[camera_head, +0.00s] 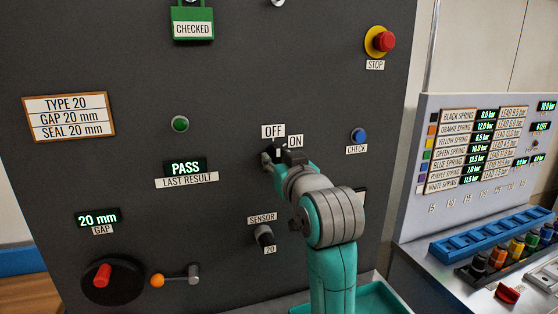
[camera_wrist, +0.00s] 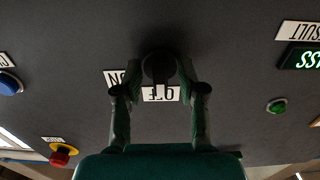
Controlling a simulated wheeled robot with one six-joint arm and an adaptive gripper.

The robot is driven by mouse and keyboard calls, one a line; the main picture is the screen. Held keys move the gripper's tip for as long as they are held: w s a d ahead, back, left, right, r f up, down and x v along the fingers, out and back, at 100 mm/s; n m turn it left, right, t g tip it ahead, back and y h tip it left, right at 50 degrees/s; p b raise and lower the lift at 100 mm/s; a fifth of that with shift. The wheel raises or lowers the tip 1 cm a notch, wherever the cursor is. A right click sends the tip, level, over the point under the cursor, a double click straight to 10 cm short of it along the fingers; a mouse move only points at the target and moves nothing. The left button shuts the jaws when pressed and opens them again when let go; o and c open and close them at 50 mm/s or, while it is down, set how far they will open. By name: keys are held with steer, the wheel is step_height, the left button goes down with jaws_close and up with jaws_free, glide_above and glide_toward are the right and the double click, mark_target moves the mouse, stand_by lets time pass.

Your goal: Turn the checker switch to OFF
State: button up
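The checker switch is a dark round knob (camera_wrist: 158,66) on the grey panel, seen upside down in the wrist view. Its bar with a pale mark points toward the OFF label (camera_wrist: 161,94); the ON label (camera_wrist: 113,78) is beside it. In the head view the OFF label (camera_head: 273,131) and ON label (camera_head: 295,141) sit just above the knob, which my gripper partly covers. My gripper (camera_wrist: 161,80) is open, one finger on each side of the knob, with gaps visible. In the head view my gripper (camera_head: 278,159) is at the panel; whether it touches the knob is unclear.
A blue CHECK button (camera_head: 358,135) and a red STOP button (camera_head: 384,41) are to the right. The SENSOR knob (camera_head: 264,236) is below. A display (camera_head: 186,167) reads PASS. A crank handle (camera_head: 178,279) sticks out lower left. A green CHECKED tag (camera_head: 193,22) hangs above.

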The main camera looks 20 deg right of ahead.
steer(key=shift+s, duration=0.1)
steer(key=s, duration=0.7)
steer(key=shift+s, duration=0.2)
stand_by(0.4)
